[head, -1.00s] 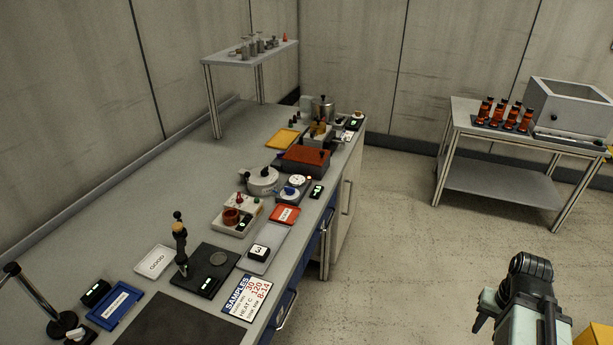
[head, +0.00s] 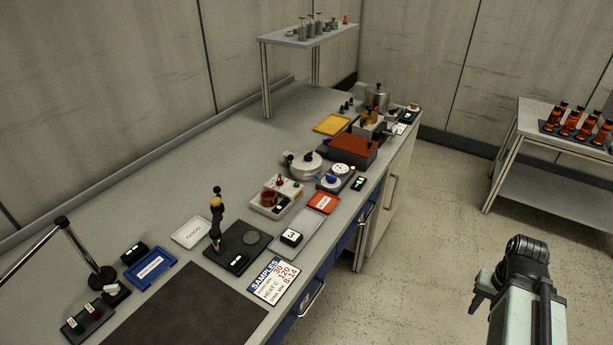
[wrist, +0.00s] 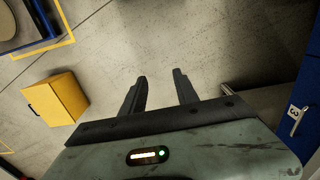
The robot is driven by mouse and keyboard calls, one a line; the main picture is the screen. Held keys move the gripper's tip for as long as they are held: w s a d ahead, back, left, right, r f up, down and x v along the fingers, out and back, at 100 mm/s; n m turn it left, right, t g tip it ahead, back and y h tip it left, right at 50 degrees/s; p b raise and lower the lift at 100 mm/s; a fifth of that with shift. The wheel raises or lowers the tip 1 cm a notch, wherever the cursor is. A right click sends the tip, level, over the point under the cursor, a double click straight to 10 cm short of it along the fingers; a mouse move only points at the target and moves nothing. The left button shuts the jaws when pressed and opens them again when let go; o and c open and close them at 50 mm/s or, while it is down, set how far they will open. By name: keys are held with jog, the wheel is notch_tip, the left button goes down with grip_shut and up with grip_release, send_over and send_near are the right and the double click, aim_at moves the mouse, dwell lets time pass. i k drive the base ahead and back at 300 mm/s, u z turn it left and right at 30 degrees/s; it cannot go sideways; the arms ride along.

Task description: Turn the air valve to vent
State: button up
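I cannot make out an air valve or a drum pump for sure in either view. My gripper (wrist: 160,75) shows in the wrist view with its two dark fingers apart and nothing between them. It points at bare floor. In the head view my arm stands at the lower right, over the floor and clear of the bench; the fingers are not clear there.
The long grey bench (head: 150,205) holds several small devices and trays. A side table (head: 518,190) with orange bottles stands at right. A yellow box (wrist: 55,105) and a blue-edged base (wrist: 38,43) lie left in the wrist view. Floor between is free.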

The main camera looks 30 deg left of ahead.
aim_at(331, 179)
jog(key=u, duration=1.15)
